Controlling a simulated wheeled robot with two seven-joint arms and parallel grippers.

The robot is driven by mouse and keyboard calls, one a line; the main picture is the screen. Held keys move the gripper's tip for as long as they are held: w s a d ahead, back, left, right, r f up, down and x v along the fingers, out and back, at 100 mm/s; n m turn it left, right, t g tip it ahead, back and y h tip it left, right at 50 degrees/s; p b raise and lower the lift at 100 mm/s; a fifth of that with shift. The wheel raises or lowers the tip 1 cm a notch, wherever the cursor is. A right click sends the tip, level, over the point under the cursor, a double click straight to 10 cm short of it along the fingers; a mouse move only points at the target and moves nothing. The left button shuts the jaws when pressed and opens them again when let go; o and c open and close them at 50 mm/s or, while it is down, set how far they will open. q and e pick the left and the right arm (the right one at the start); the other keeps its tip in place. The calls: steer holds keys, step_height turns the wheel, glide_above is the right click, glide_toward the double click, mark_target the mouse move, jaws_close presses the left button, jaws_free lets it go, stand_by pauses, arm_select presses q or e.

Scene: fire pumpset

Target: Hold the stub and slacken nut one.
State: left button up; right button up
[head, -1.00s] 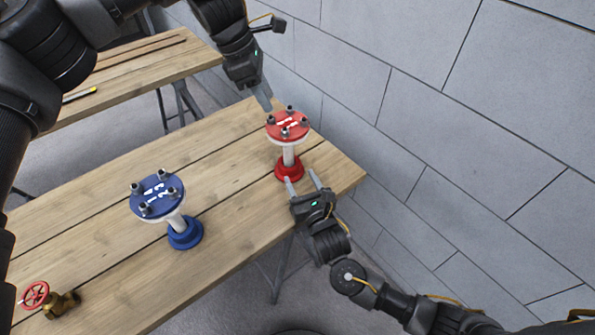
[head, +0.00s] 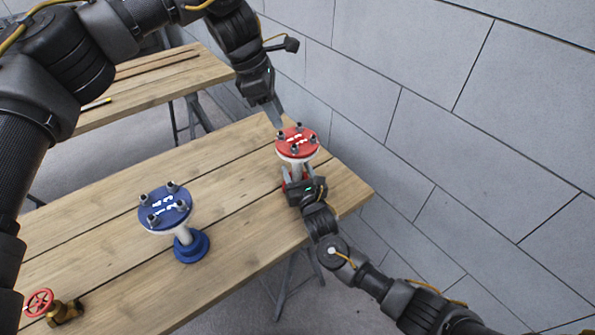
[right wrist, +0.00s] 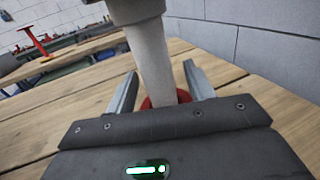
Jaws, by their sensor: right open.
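The red stub (head: 297,141) stands upright on the wooden table, with a red top flange carrying several dark nuts, a white stem and a red base. In the right wrist view its white stem (right wrist: 152,62) rises between the fingers of my right gripper (right wrist: 160,88), which is open with gaps at both sides. In the head view my right gripper (head: 297,178) is low at the stub's near side, partly covering stem and base. My left gripper (head: 278,118) points down beside the flange's far left edge, close to a nut; its jaw opening and any contact are unclear.
A blue stub (head: 166,208) stands to the left on the same table (head: 110,208). A brass valve with a red handwheel (head: 40,302) lies at the front left. A second table (head: 150,80) is behind. A grey block wall (head: 430,120) runs along the right.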

jaws_close()
stand_by(0.7)
